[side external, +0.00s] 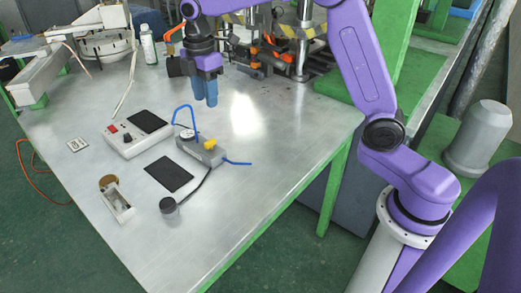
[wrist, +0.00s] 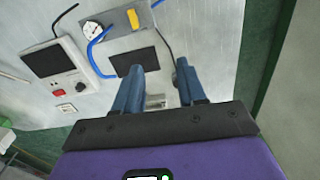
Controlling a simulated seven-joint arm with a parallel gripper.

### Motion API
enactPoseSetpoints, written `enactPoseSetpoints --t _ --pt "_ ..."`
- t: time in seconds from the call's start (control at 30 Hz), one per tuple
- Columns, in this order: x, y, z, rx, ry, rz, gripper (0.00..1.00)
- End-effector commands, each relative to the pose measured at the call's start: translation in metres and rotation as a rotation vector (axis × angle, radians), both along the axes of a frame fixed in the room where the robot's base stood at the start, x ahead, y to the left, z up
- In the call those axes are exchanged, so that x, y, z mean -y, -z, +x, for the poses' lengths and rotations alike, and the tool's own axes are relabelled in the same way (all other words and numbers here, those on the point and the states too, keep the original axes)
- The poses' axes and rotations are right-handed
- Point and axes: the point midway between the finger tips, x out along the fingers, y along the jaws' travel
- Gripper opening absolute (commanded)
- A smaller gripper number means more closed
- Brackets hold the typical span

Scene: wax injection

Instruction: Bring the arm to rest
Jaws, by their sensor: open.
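My purple gripper (side external: 207,92) hangs over the back part of the metal table with its blue fingers pointing down. In the wrist view its two fingers (wrist: 158,85) stand apart with nothing between them, so it is open and empty. The fingertips appear above the table, clear of the things on it.
A control box (side external: 138,131), a regulator with gauge (side external: 203,150) and blue hoses, a black pad (side external: 168,173), a pale open box (side external: 117,200) and a small grey pot (side external: 169,207) occupy the table (side external: 270,165). A bottle (side external: 148,45) and machinery stand behind. The table's right part is clear.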

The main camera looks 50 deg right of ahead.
Motion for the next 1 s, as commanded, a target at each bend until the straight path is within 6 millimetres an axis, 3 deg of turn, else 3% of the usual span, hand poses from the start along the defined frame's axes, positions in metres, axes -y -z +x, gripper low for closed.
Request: enactPoseSetpoints --t 0.2,0.47,0.8,1.0 --pt "-0.021 -0.004 -0.073 0.005 0.081 0.005 0.40" --pt "-0.024 0.002 -0.164 0.007 0.184 0.011 0.40" --pt "0.007 0.022 -0.282 0.008 0.317 0.024 0.40" --pt "0.034 0.037 -0.333 0.005 0.383 0.028 0.40"
